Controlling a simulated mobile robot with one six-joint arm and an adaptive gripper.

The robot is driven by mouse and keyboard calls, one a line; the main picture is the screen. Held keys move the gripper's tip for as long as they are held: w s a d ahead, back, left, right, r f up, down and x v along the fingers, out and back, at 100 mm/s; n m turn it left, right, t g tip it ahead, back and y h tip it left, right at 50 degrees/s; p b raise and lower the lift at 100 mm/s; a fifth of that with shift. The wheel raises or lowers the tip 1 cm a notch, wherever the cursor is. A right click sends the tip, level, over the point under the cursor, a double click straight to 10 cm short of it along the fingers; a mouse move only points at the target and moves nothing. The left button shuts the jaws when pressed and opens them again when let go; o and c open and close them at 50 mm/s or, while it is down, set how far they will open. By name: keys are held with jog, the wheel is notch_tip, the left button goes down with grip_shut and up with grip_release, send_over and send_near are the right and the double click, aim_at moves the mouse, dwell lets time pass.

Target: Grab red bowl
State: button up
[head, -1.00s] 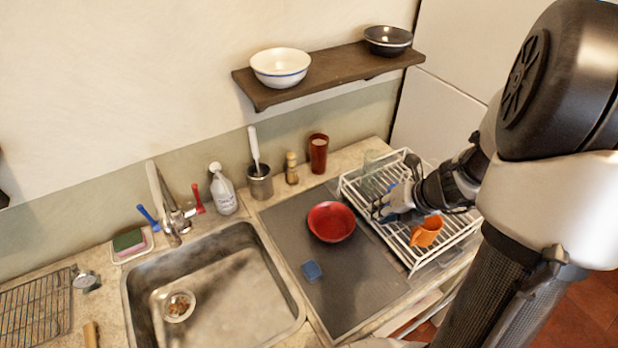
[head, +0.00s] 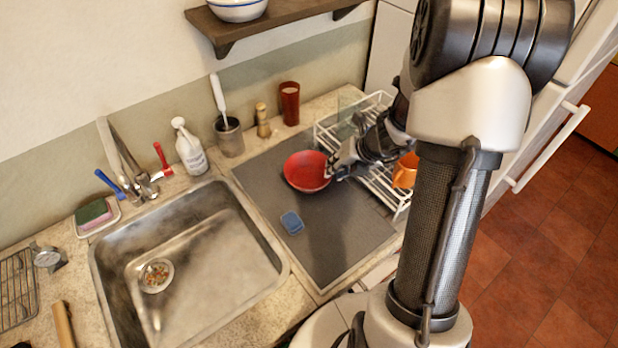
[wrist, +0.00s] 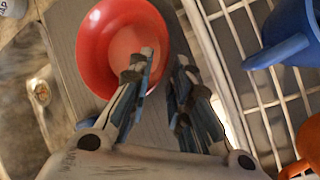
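The red bowl (head: 304,172) sits upright on the dark grey mat (head: 330,225), right of the sink. It also shows in the wrist view (wrist: 98,50). My gripper (head: 331,168) is at the bowl's right side. In the wrist view my gripper (wrist: 166,56) is open, with a narrow gap between its fingers. One finger overlaps the bowl's inside and the other is just outside its right edge, so the rim appears between them. Whether either finger touches the bowl cannot be told.
A white dish rack (head: 378,185) with an orange cup (head: 405,171) stands close on the right; a blue item (wrist: 285,45) shows there too. A blue sponge (head: 292,222) lies in front of the bowl. The sink (head: 190,255) is left. A red cup (head: 290,104) stands behind.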

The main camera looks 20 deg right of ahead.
aim_at(323, 175)
jog(key=b+x, duration=0.2)
jog(key=x, duration=0.2)
jog(key=shift+w+f, duration=0.15)
jog(key=shift+w, duration=0.15)
grip_shut()
